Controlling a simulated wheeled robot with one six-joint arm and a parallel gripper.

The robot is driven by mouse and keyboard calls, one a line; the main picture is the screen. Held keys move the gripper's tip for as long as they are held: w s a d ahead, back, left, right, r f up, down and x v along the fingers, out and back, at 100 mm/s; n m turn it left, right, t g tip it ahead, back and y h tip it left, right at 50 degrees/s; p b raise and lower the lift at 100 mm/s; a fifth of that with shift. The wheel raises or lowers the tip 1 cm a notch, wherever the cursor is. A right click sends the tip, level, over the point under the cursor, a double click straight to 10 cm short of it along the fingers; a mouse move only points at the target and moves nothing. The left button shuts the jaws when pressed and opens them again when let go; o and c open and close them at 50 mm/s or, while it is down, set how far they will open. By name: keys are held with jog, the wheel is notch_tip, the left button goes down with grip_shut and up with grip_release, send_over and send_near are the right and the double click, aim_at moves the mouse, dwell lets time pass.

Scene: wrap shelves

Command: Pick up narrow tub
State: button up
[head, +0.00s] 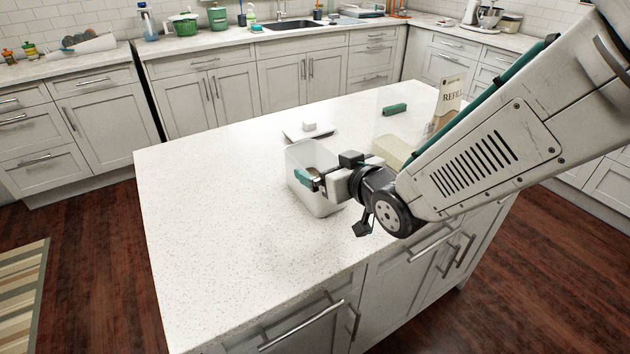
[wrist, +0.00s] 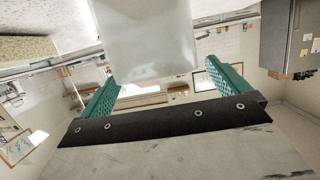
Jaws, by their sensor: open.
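The narrow tub (head: 322,204), a pale, translucent, open-topped container, stands upright on the island counter in the head view. Something small and brownish shows inside it. In the wrist view the tub (wrist: 145,40) fills the top middle, ahead of and between the fingers. My gripper (head: 306,178) is at the tub's upper part in the head view, and its wrist hides part of the tub's right side. In the wrist view my gripper (wrist: 161,76) has its two teal fingers wide apart with nothing clamped. I cannot tell whether a finger touches the tub.
Behind the tub lies a flat tray (head: 297,136) with a small white block (head: 309,126). The island counter's left side (head: 210,220) is clear.

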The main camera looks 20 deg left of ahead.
jog(key=x, duration=0.3)
jog(key=shift+w+a, duration=0.1)
jog(key=shift+w, duration=0.1)
jog(key=shift+c, duration=0.3)
jog(key=c, duration=1.5)
jog(key=shift+r, duration=0.2)
